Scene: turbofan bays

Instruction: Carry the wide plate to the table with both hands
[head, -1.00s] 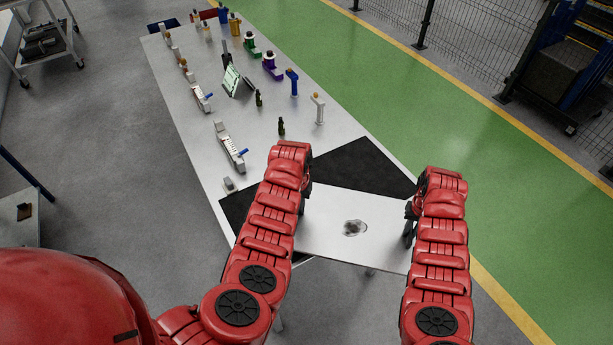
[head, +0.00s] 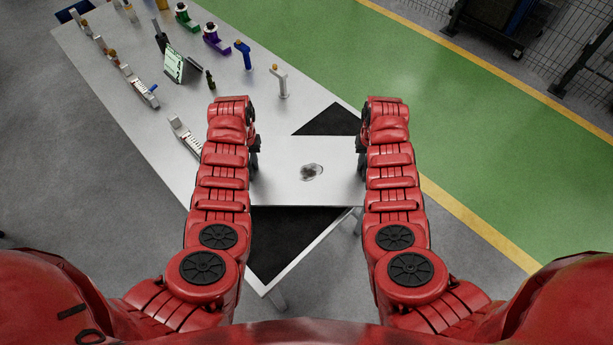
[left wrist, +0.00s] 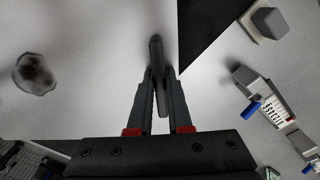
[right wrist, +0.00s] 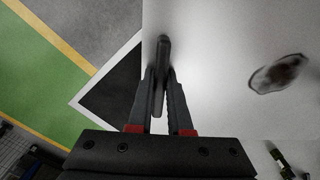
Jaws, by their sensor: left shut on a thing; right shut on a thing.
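The wide plate (head: 300,185) is a pale grey sheet with a dark smudge near its middle. It spans between my two grippers, over the table's black mat area. My left gripper (head: 255,155) is shut on a dark bar-like handle at the plate's left side, seen in the left wrist view (left wrist: 157,75). My right gripper (head: 362,155) is shut on a similar handle at the right side, seen in the right wrist view (right wrist: 160,75). The table (head: 130,95) is long and light grey. Whether the plate touches it I cannot tell.
The black mat (head: 280,235) shows in front of and behind the plate. Several tools and parts, including a blue-handled one (head: 243,52), a white one (head: 280,80) and a green-screened device (head: 175,65), stand on the table's far part. A green walkway (head: 470,130) lies right of the table.

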